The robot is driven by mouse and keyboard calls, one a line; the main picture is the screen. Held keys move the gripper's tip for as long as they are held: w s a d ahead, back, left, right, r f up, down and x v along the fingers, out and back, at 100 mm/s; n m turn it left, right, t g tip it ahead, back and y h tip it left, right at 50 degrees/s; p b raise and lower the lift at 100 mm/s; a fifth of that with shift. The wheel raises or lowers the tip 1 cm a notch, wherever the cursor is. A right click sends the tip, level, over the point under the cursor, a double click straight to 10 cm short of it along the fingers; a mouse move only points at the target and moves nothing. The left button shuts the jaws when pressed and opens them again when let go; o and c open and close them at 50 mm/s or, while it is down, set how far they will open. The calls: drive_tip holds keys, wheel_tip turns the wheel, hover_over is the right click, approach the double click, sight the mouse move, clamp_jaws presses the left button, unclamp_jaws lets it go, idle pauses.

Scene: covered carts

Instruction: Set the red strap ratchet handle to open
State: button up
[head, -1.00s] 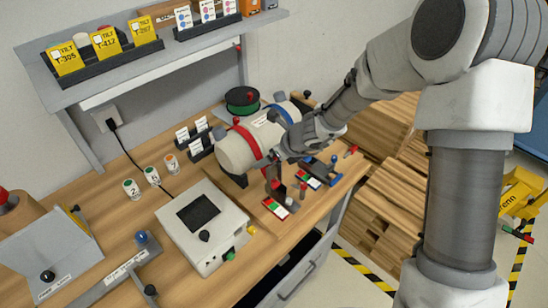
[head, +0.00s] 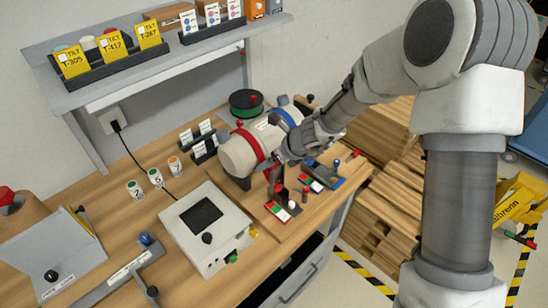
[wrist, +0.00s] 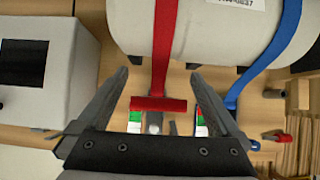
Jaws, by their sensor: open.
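The red strap (head: 247,141) runs over a white cylinder (head: 235,157) on the bench. In the wrist view the red strap (wrist: 164,45) leads down to a red crossbar handle (wrist: 158,104). My gripper (wrist: 158,75) is open, with one finger on each side of the strap and handle; no contact shows. In the head view my gripper (head: 284,157) is in front of the cylinder and partly hides the ratchet. A green, white and red indicator plate (head: 277,210) lies below it. The handle's exact angle is hard to tell.
A blue strap (wrist: 270,50) with its own blue ratchet (head: 327,174) is close on the right. A grey box with a dark screen (head: 206,229) stands to the left. A shelf (head: 165,62) hangs above. Stacked wood (head: 385,205) is at the right.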

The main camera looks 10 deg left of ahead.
drive_tip(key=p+v, duration=0.5)
drive_tip(key=v, duration=1.2)
drive_tip(key=shift+d+r, duration=0.2)
